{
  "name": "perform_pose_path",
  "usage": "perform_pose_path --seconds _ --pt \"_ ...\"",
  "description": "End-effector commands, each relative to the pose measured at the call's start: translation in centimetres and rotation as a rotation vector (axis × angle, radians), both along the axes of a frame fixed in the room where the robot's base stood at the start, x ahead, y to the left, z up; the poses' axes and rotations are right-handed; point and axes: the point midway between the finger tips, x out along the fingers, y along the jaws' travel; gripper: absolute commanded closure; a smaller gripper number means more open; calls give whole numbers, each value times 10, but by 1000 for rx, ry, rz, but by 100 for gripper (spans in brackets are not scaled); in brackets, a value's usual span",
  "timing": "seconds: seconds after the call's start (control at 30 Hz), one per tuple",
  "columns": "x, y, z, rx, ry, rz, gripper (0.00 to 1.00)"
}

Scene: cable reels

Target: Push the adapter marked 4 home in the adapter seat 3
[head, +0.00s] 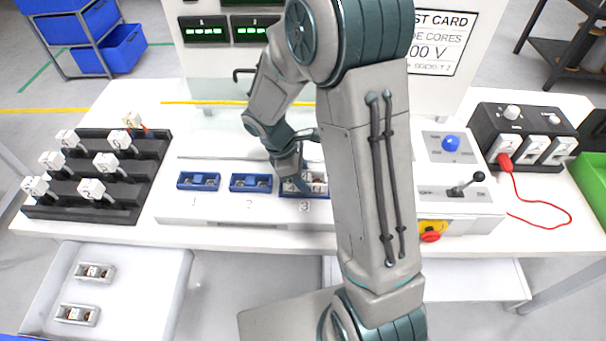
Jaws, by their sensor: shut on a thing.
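Adapter seat 3 (290,194) is the blue-framed seat above the printed 3 on the white test bench. A pale grey adapter (319,184) shows at this seat, partly hidden by my gripper and arm. My gripper (300,184) points down at the seat and is shut on the adapter. Its marking is hidden, and I cannot tell how deep it sits. Seats 1 (199,181) and 2 (251,183), both blue, stand to the left. Two grey adapters (95,272) (77,314) lie in the pale tray (177,262) at lower left.
A black stepped rack (85,209) with several white numbered plugs stands at left. Right of my arm are a lever (467,184), a blue knob (450,143) and a red stop button (430,237). A black socket box (527,135) with a red cable (545,204) stands farther right.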

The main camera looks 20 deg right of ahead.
Motion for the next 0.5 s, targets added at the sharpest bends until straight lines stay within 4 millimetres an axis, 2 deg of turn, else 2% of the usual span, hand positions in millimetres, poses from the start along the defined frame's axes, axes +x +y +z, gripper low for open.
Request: perform_pose_path --seconds 0.1,0.13,0.2,0.23,0.5 --pt "0 0 -5 0 0 0 83" --pt "0 0 -5 0 0 0 54" --pt "0 0 -4 0 0 0 34" --pt "0 0 -4 0 0 0 31" --pt "2 3 3 0 -3 1 31"
